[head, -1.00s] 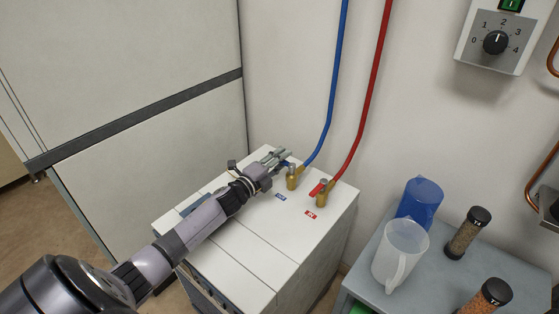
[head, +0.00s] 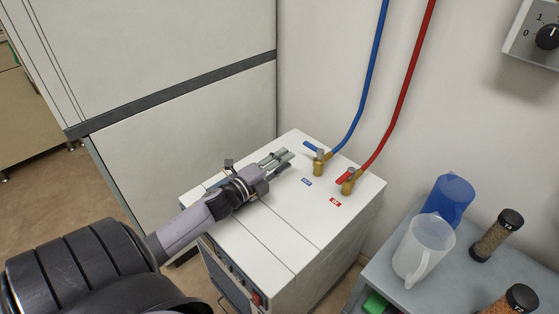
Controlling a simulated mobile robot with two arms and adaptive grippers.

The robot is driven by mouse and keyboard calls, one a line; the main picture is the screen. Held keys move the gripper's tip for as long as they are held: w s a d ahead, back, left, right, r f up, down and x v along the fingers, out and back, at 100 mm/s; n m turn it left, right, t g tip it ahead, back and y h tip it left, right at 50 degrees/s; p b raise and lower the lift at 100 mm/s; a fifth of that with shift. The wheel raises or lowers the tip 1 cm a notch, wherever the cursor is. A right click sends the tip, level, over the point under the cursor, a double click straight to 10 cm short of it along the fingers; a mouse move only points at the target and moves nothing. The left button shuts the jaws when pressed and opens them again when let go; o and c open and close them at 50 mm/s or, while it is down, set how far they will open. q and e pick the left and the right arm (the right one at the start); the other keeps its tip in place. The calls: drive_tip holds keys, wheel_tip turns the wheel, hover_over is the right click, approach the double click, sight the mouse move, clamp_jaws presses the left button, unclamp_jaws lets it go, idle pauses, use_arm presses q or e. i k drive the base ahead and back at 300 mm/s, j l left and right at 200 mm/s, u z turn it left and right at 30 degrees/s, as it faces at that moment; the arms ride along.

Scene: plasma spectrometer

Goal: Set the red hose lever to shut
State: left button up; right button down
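The red hose lever (head: 343,178) sits on a brass valve (head: 348,187) on top of the white cabinet (head: 270,232). The red hose (head: 402,95) runs up from this valve. A blue lever (head: 311,146) sits on the brass valve to its left, with the blue hose (head: 372,75). My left gripper (head: 284,157) is over the cabinet top, left of both valves and apart from them. Its fingers point toward the blue valve and nothing shows between them; how far they are parted is too small to tell. My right gripper is out of view.
A grey side table (head: 390,268) at the lower right holds a clear jug (head: 423,250), a blue jug (head: 449,200) and jars with black lids (head: 511,219). A large pale cabinet (head: 190,130) stands at the back left. The cabinet top between gripper and valves is clear.

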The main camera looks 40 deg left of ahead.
sight(348, 176)
drive_tip(key=k+j, duration=0.15)
drive_tip(key=k, duration=0.85)
